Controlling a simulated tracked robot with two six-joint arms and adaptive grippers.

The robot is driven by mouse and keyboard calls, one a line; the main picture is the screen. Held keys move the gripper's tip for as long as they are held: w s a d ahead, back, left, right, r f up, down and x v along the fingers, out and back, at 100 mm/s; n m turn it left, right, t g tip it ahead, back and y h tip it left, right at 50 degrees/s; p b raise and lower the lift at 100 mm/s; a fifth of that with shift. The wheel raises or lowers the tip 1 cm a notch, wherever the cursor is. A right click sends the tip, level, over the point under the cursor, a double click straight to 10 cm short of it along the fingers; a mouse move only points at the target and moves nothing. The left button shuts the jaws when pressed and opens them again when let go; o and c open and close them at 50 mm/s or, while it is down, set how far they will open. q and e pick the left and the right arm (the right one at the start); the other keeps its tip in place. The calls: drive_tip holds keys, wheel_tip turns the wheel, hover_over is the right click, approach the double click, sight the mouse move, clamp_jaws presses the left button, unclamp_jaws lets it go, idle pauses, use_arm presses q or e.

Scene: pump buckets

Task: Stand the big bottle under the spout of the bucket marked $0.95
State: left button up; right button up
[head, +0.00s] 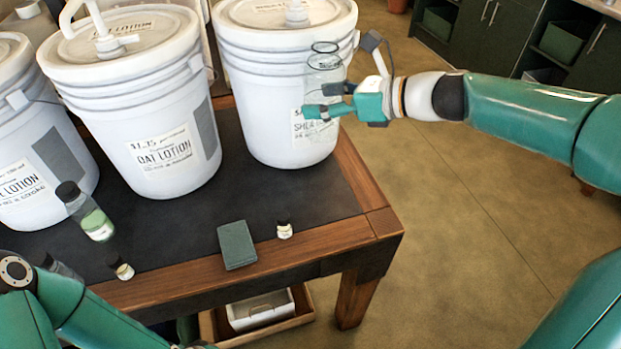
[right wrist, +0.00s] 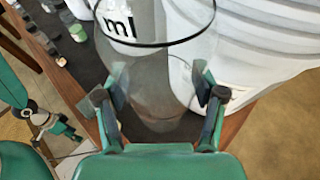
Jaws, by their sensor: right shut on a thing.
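The big bottle (head: 325,72) is clear and upright, with an open dark-rimmed mouth. My right gripper (head: 328,108) is shut on it, in front of the right side of the right bucket (head: 265,110). In the right wrist view the bottle (right wrist: 158,75) shows between both fingers (right wrist: 163,108), with "ml" on its label. The right bucket's label starts "SHEA"; the bottle and gripper partly hide it, and I cannot read its price. The middle bucket (head: 150,110) reads "OAT LOTION". My left arm is at the lower left; its gripper (right wrist: 48,125) shows small and unclear in the right wrist view.
A third bucket (head: 25,150) stands at the left. A capped bottle with green liquid (head: 92,218), small dark-capped jars (head: 284,230) and a dark green block (head: 236,244) are near the table's front edge. Open floor (head: 470,200) lies to the right.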

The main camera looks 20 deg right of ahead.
drive_tip(key=f+b, duration=0.2)
drive_tip(key=f, duration=0.4)
drive_tip(key=f+b, duration=0.2)
drive_tip(key=f, duration=0.5)
drive_tip(key=f+b, duration=0.2)
drive_tip(key=f, duration=0.4)
drive_tip(key=shift+w+a+f+b, duration=0.15)
drive_tip(key=shift+a+f+b, duration=0.1)
drive_tip(key=shift+a+b, duration=0.1)
drive_tip(key=o, duration=1.2)
drive_tip(key=shift+o, duration=0.2)
drive_tip(key=shift+r, duration=0.1)
drive_tip(key=p+v, duration=0.1)
drive_tip(key=v, duration=1.1)
drive_tip(key=shift+p, duration=0.4)
